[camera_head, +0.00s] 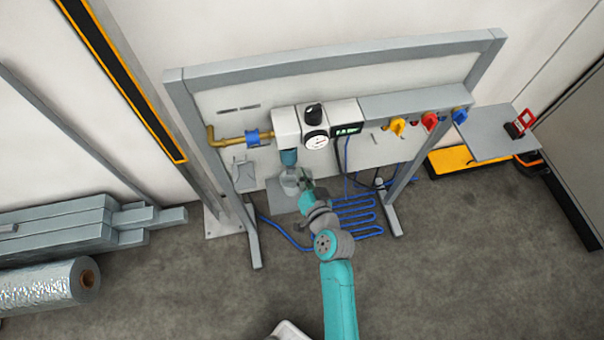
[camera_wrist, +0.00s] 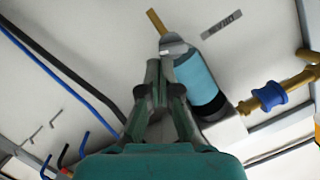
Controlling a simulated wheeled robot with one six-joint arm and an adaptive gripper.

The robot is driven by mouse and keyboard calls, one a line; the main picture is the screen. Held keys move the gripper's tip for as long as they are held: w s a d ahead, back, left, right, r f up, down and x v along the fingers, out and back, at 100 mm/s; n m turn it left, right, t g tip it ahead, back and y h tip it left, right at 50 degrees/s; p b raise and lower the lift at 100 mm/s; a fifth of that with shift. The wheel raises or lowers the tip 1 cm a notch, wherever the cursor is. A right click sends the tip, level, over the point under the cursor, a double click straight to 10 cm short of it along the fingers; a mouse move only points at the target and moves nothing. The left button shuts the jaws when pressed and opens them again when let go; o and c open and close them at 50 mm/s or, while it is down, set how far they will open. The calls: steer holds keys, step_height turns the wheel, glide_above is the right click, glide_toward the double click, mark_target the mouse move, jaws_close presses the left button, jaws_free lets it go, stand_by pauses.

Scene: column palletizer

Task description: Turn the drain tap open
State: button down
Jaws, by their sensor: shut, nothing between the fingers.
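The blue filter bowl (camera_head: 288,158) hangs under the white regulator unit on the panel; it also shows in the wrist view (camera_wrist: 200,78). At its end, in the wrist view, is a grey fitting (camera_wrist: 174,44) with a short brass piece (camera_wrist: 156,21) sticking out, which looks like the drain tap. My gripper (camera_wrist: 160,68) is shut and empty, its fingertips just beside the grey fitting and bowl end. I cannot tell if they touch. In the head view my gripper (camera_head: 306,178) is just below and right of the bowl, and the tap is too small to make out.
A pale cup-like container (camera_head: 291,183) stands below the bowl, partly beside my gripper. A brass pipe with a blue collar (camera_head: 252,137) enters at left. Yellow (camera_head: 397,126), red (camera_head: 429,121) and blue (camera_head: 460,116) fittings sit at right. Blue hose (camera_head: 355,215) coils on the floor.

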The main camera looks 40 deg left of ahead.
steer(key=shift+w+d+f+m+y, duration=0.1)
steer(key=shift+f+m+y, duration=0.35)
steer(key=shift+m, duration=0.95)
steer(key=shift+s+a+f+m+y, duration=0.1)
steer(key=shift+f+m+y, duration=0.3)
steer(key=shift+m, duration=1)
steer(key=shift+w+d+f+m+y, duration=0.1)
steer(key=shift+f+m+y, duration=0.3)
steer(key=shift+m, duration=1)
steer(key=shift+f, duration=0.15)
steer(key=s+d, duration=0.1)
steer(key=d, duration=1)
steer(key=shift+s+d, duration=0.25)
steer(key=shift+s, duration=0.05)
